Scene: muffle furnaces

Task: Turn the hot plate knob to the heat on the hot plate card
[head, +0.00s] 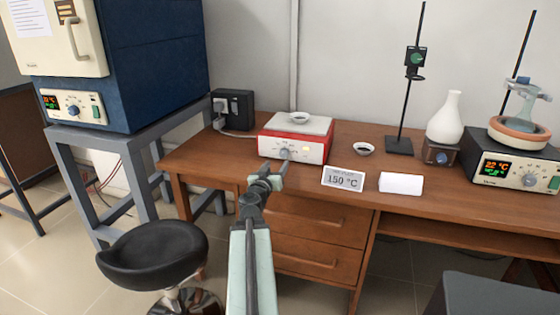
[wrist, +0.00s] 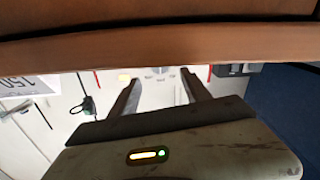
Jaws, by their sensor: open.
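The hot plate (head: 298,140) is a red and white box with a pale top, near the desk's front edge. The knob also shows in the upside-down wrist view (wrist: 160,72), between the finger lines and partly cut off by a brown edge. The hot plate card (head: 343,179) reads 150 °C and stands to the right. My gripper (head: 273,174) is open and empty, just in front of and below the knob; contact cannot be told.
A small white dish (head: 298,118) sits on the hot plate, another (head: 364,149) beside it. A blank white card (head: 401,183), stand (head: 400,145), flask (head: 446,118) and heating unit (head: 518,172) are to the right. A black stool (head: 153,254) stands at front left, near the blue furnace (head: 140,65).

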